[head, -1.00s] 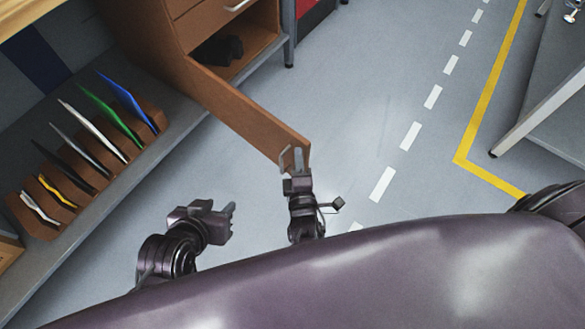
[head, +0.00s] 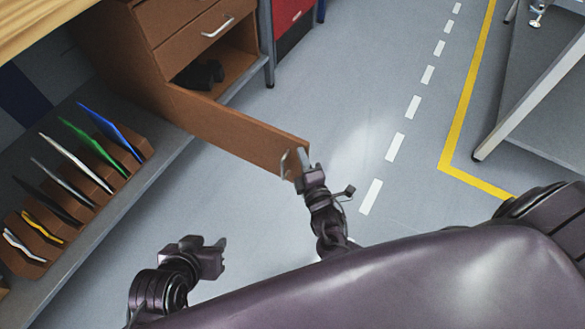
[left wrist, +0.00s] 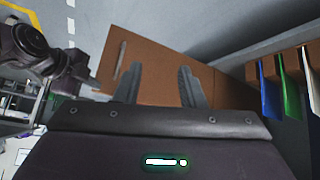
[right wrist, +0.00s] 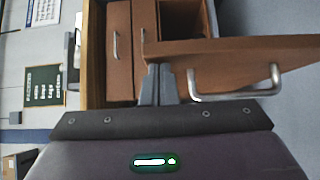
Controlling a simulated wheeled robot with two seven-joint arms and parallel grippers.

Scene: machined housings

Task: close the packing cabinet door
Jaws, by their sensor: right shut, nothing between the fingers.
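The brown packing cabinet (head: 132,58) stands at the upper left in the head view. Its door (head: 235,130) is wide open, reaching out toward me, with a metal handle (head: 286,165) near its free end. My right gripper (head: 305,160) is shut and empty at that free end, beside the handle. In the right wrist view its fingertips (right wrist: 157,72) overlap the door, left of the handle (right wrist: 235,86); contact is unclear. My left gripper (head: 222,243) is open and empty, away from the door; its fingers stand apart in the left wrist view (left wrist: 158,82).
A dark object (head: 200,75) lies inside the cabinet's open compartment, below a drawer (head: 205,25). A rack of colored folders (head: 75,185) stands on the grey shelf at left. Grey floor (head: 330,100) is clear right of the door. A grey table (head: 535,100) stands at far right.

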